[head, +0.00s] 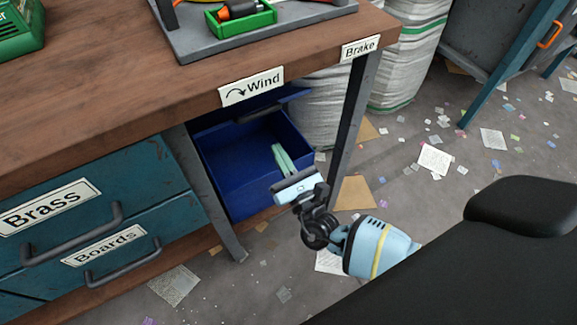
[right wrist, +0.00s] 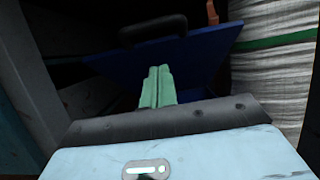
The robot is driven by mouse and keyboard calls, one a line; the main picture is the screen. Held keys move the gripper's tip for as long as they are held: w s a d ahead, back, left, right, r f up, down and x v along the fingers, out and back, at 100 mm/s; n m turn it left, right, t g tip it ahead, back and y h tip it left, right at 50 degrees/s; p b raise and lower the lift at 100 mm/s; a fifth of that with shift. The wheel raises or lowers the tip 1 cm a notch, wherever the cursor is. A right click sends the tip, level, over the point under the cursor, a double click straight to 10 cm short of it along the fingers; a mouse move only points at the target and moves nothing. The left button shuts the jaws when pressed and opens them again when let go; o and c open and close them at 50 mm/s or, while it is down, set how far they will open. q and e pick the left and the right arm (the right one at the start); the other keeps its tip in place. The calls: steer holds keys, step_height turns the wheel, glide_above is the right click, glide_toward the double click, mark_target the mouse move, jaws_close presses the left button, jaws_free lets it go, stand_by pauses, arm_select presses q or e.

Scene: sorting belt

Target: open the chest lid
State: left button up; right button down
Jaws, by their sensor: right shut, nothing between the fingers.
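A dark handle (right wrist: 152,29) shows at the lid's upper edge, and the blue panel of the lid (right wrist: 205,55) fills the middle of the right wrist view. My right gripper (head: 279,155) has its pale green fingers together and empty, in front of or just over the chest opening. Contact with the chest cannot be told. My left gripper is out of view.
The wooden bench top (head: 120,75) overhangs the chest, and a metal leg (head: 355,130) stands to its right. Teal drawers (head: 140,180) are on the left. White sacks (head: 410,50) stand behind. The littered floor (head: 430,190) at right is open.

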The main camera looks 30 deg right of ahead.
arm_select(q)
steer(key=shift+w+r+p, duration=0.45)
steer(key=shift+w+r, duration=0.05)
arm_select(e)
steer(key=w+r, duration=0.4)
steer(key=shift+w+r, duration=0.15)
steer(key=shift+r, duration=0.2)
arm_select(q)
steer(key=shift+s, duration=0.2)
